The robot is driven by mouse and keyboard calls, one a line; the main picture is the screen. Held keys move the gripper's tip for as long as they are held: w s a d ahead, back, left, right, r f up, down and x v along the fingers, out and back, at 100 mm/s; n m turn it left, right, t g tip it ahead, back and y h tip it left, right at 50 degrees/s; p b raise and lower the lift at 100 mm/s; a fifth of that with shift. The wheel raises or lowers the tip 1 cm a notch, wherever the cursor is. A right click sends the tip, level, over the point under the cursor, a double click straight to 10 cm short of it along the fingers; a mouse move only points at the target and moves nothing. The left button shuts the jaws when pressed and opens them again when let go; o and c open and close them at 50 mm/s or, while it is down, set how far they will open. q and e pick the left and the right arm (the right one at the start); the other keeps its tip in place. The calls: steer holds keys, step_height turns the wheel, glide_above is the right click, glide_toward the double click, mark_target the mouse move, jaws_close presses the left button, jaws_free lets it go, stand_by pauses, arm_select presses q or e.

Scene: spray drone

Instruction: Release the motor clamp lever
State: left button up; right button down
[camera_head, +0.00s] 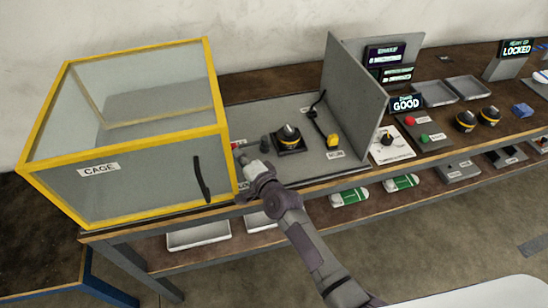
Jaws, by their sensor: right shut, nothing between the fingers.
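A small dark cylinder (265,144) stands left of the motor. My right gripper (244,160) is shut and empty at the plate's left front, close to the cage's right side and apart from the motor. A small red part shows just behind it. My left gripper is not in view.
The yellow-framed cage (130,175) with a black handle stands left of my right gripper. A grey upright panel (355,95) borders the plate on the right. Beyond it are buttons, more motors (466,121), trays and lit signs. White trays and green-white boards (401,183) lie on the lower shelf.

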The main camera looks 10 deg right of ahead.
steer(key=shift+w, duration=0.25)
steer(key=shift+r, duration=0.1)
stand_by(0.3)
steer(key=v, duration=1.2)
stand_by(0.3)
